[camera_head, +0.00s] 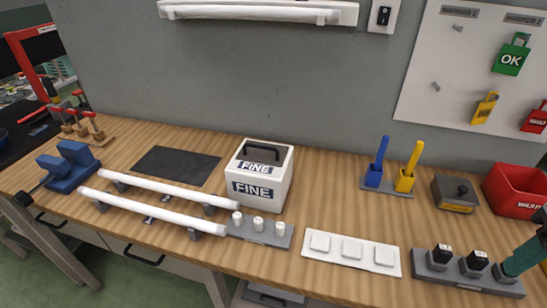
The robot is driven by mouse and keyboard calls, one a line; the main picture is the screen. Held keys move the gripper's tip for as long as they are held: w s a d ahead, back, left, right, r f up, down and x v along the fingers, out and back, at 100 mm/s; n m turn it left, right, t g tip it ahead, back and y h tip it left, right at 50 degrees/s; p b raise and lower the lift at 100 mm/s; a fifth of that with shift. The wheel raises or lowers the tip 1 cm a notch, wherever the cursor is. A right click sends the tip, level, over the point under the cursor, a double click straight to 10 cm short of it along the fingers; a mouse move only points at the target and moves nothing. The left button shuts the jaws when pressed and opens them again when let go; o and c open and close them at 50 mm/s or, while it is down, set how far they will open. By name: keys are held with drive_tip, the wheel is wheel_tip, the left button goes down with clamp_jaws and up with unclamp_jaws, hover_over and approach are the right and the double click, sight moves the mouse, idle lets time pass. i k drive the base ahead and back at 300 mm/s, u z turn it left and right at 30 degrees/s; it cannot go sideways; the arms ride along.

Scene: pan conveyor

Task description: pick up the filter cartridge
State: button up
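A white box-shaped cartridge (260,174) with a black handle on top and "FINE" labels on its upper and front faces stands upright on the wooden workbench (330,205), a little left of the picture's middle. I take it to be the filter cartridge; no other thing here is clearly labelled as one. Its front and top face me, and nothing covers the handle. My gripper is not in view.
A plate with small white cylinders (258,223) sits close in front of the box. Long white tubes (155,212) on cradles lie to its left, near a dark mat (176,166). White square pads (351,249) lie front right. Bench behind the pads is clear.

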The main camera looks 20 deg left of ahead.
sight(259, 175)
drive_tip(key=z, duration=2.85)
drive_tip(key=k, duration=2.25)
drive_tip(key=u, duration=1.2)
